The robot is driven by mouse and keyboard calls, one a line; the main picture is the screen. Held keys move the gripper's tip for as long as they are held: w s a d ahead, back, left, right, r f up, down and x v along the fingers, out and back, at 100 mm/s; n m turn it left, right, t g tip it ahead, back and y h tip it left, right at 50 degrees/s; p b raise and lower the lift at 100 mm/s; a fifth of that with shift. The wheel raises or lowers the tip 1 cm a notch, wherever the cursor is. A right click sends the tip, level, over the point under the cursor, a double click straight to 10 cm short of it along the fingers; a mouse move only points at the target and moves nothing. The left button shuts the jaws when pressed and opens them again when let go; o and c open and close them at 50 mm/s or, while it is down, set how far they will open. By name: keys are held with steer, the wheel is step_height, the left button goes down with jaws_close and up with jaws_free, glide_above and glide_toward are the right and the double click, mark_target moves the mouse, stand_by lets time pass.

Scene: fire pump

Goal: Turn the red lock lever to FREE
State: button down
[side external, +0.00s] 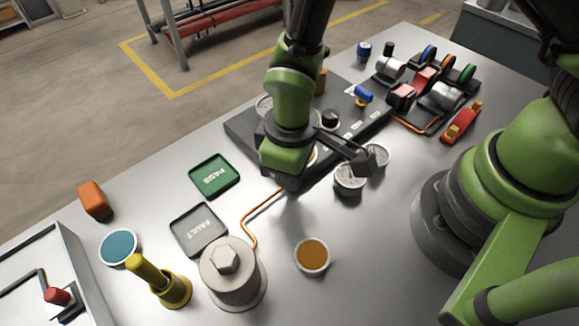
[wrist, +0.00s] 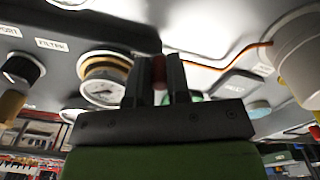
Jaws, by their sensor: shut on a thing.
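In the wrist view, a small red piece (wrist: 158,68) shows between the two dark fingers of my gripper (wrist: 157,82); it looks like the red lock lever. The fingers are shut on it, and they hide most of it. In the side view, my gripper (side external: 288,181) is low at the near edge of the dark pump panel (side external: 243,128), and it hides the lever there. I cannot read a FREE mark or tell the lever's angle. A gauge with a brass rim (wrist: 103,82) is just left of the fingers in the wrist view.
Round gauges (side external: 349,178) stand right of my gripper. Green PASS (side external: 214,175) and grey FAULT (side external: 198,230) trays lie left. A grey hex-topped cylinder (side external: 231,272), orange cable (side external: 262,208) and amber dish (side external: 312,256) are in front. A red-capped handle (side external: 57,296) is far left.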

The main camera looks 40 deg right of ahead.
steer(key=c, duration=1.4)
jaws_free()
steer(key=shift+o, duration=0.2)
step_height(320, 180, up, 10)
steer(key=shift+d+r, duration=0.15)
steer(key=shift+r, duration=0.15)
steer(key=s+d+r+m+t+y, duration=0.25)
steer(key=d+r+m, duration=0.25)
steer(key=d+r, duration=0.5)
steer(key=s+d+r+m+t, duration=0.3)
steer(key=s+r+m+t, duration=0.1)
steer(key=s+r, duration=0.2)
steer(key=shift+s+r+m+t, duration=0.3)
steer(key=shift+s+r+t, duration=0.1)
steer(key=shift+s, duration=0.1)
